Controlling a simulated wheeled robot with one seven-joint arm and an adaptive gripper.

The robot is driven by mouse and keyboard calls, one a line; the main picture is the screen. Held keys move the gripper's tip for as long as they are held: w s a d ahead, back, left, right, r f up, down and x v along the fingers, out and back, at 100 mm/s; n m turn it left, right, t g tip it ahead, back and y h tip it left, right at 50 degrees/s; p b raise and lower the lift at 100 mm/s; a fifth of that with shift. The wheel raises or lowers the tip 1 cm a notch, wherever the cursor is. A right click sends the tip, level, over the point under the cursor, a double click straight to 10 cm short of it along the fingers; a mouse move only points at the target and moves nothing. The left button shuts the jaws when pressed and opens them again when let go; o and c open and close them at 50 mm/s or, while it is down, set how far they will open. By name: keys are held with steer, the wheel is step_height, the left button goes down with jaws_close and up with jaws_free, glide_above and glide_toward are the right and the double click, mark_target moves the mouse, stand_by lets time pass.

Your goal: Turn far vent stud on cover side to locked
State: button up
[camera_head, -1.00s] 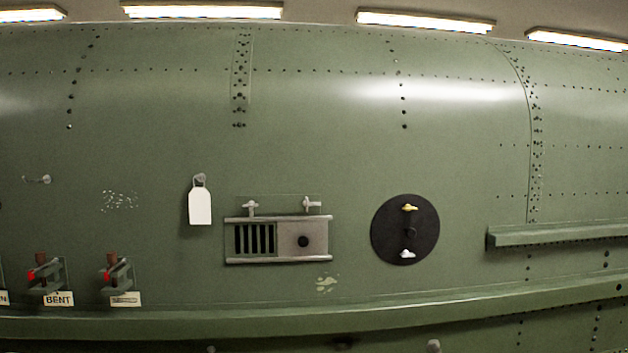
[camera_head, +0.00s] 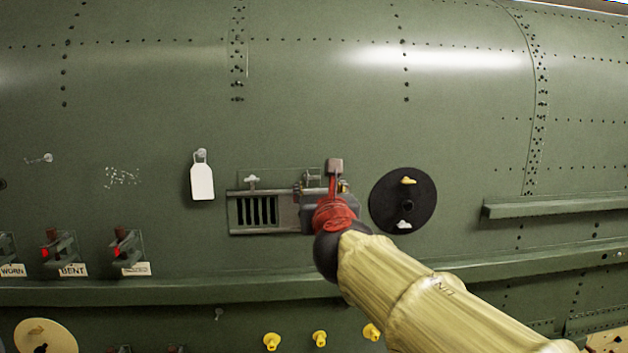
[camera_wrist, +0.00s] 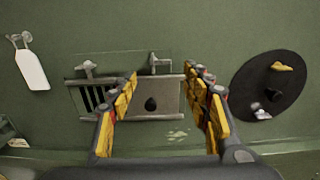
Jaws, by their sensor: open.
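The vent (camera_head: 258,210) is a framed panel on the green skin, with dark slots on its left and a plain cover plate with a dark round knob on its right. Two pale studs stand along its top edge. The left stud (camera_head: 252,179) is clear of my gripper. I cannot tell the remaining depth.
A black disc (camera_head: 380,205) with a yellow and a white stud is close to the right of my gripper. A white tag (camera_head: 202,182) hangs at left. A ledge (camera_head: 200,291) runs below the vent, and a short rail (camera_head: 560,206) sits at right.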

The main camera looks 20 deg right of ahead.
mark_target(313, 177)
steer(key=x, duration=0.7)
steer(key=shift+w+d, duration=0.1)
steer(key=shift+w, duration=0.2)
steer(key=c, duration=0.3)
steer(key=c, duration=0.8)
